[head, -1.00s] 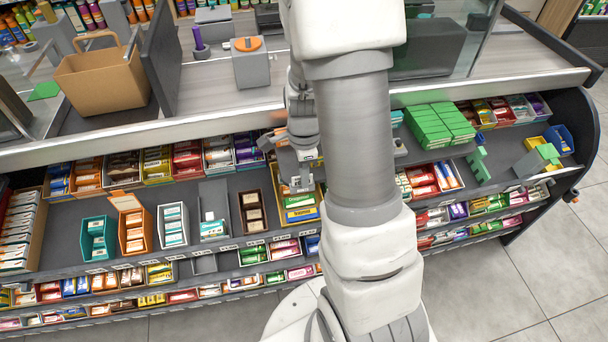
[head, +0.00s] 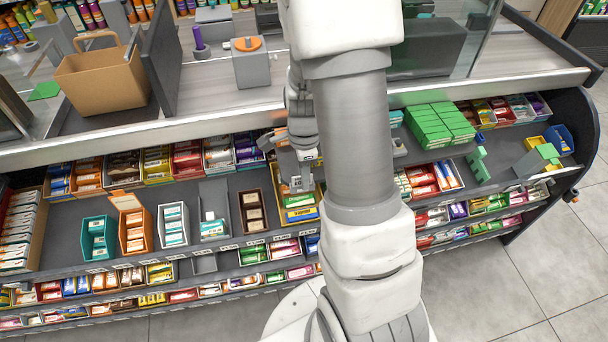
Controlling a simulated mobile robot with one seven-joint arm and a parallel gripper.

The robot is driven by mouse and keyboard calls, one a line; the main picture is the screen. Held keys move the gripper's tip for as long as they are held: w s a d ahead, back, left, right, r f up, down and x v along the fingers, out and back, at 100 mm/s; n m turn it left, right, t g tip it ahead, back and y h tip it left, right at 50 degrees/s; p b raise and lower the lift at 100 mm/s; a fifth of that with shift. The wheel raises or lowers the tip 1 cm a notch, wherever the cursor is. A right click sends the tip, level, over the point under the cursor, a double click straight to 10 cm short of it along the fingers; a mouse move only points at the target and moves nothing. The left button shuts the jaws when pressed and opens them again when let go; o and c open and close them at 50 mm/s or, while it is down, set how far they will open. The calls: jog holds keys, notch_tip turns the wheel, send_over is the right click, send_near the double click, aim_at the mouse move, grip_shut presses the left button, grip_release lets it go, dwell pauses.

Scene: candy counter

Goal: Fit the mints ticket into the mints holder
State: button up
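My gripper (head: 293,165) is over the counter's upper shelf, in front of the yellow and blue bin (head: 299,211). My arm partly covers it, and I cannot tell whether its fingers are open or shut or whether a ticket is between them. Small white tickets (head: 228,247) sit along the front edge of the shelf (head: 70,264). Their print is too small to read, so I cannot pick out the mints ticket or the mints holder.
Bins of sweets line the shelf, among them a teal bin (head: 97,238), an orange bin (head: 134,230) and a brown bin (head: 252,213). A paper basket (head: 100,82) stands on the counter top. Green boxes (head: 438,125) are stacked to the right of my arm.

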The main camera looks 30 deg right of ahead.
dwell(0.4)
jog(key=shift+r+p, duration=0.95)
jog(key=shift+r, duration=0.1)
jog(key=o, duration=0.6)
jog(key=shift+c, duration=0.2)
notch_tip(320, 180, up, 17)
jog(key=p, duration=0.3)
jog(key=shift+r, duration=0.2)
